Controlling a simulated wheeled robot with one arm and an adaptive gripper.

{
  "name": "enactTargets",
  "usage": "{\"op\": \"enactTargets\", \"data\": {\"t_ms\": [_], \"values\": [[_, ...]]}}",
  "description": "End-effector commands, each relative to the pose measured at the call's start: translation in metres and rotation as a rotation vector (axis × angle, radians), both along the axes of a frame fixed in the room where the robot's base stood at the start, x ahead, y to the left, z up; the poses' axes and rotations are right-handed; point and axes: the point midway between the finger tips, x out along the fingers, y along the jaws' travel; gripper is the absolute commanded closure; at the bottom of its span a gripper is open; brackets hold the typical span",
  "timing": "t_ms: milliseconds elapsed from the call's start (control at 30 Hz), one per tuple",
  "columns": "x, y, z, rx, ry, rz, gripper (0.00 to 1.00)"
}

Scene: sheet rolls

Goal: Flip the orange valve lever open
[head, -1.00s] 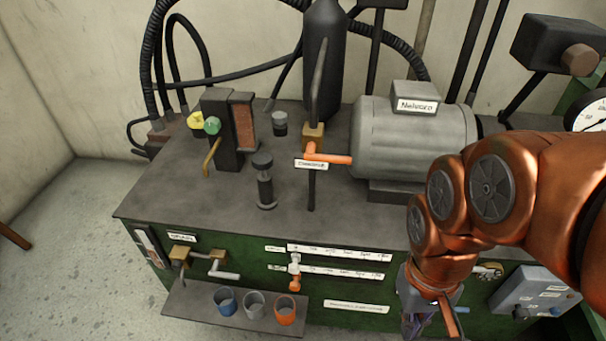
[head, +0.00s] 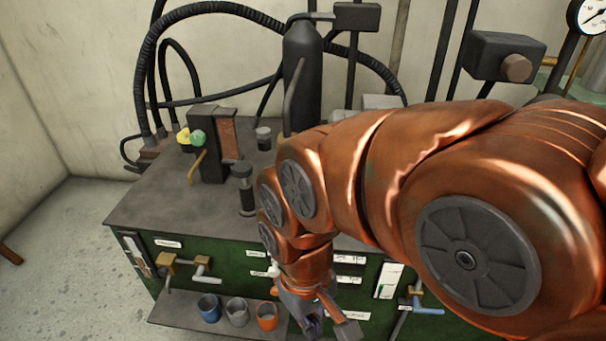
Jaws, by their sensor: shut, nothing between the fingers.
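My gripper (head: 316,325) hangs low in front of the panel, right of the cup shelf, at the bottom edge of the head view. Its fingers are small and partly cut off, and it is shut with nothing held.
Blue, grey and orange cups (head: 237,312) stand on the low shelf (head: 180,312). Brass taps (head: 187,264) stick out above it. A short black post (head: 244,190) and a black block with yellow and green knobs (head: 208,150) stand on the bench (head: 160,205). Hoses rise behind.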

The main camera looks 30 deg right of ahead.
Motion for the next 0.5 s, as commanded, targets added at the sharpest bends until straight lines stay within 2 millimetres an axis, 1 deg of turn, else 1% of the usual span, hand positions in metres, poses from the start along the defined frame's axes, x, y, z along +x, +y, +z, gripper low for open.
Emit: {"op": "enactTargets", "data": {"t_ms": [167, 267, 367, 500], "values": [[0.002, 0.003, -0.003, 0.013, 0.010, -0.020, 1.00], [0.007, 0.011, -0.008, 0.052, 0.038, -0.077, 1.00], [0.017, 0.025, -0.015, 0.123, 0.084, -0.178, 1.00], [0.040, 0.045, -0.022, 0.251, 0.173, -0.364, 1.00]]}}
